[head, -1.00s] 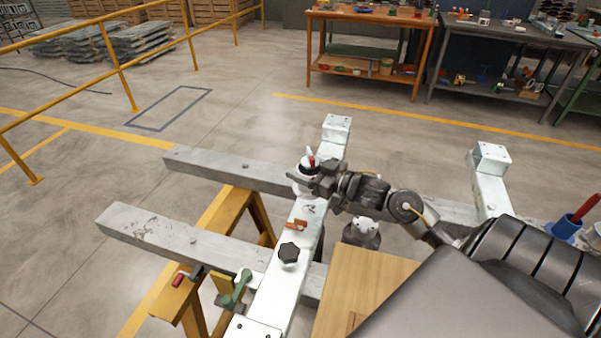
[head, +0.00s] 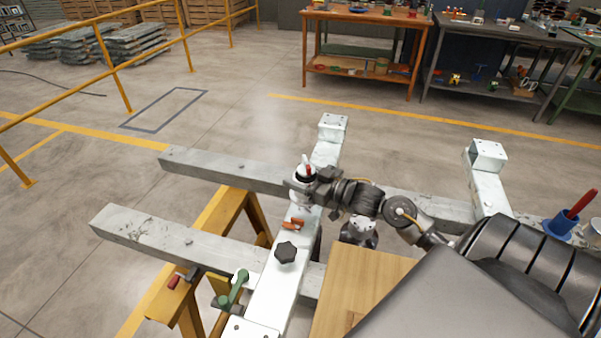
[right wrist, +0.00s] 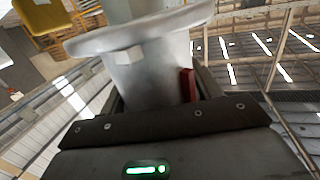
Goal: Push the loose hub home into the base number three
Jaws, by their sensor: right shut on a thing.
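My right gripper (head: 306,188) is shut on the loose hub (head: 302,180), a pale piece with a red part on top, over the far half of a white beam (head: 270,290). In the right wrist view the hub (right wrist: 150,70) is a pale grey cylinder with a wide flange, between the fingers, with a small red piece beside it. The gripper hides the hub's lower end, so I cannot tell whether it is seated. No base number is readable. My left gripper is not in view.
On the beam, nearer than the gripper, are an orange piece (head: 293,224) and a black knob (head: 285,252). A green clamp (head: 234,288) is at the beam's near left side. A second white beam (head: 487,180) stands at right. A wooden board (head: 360,285) lies right of the near beam.

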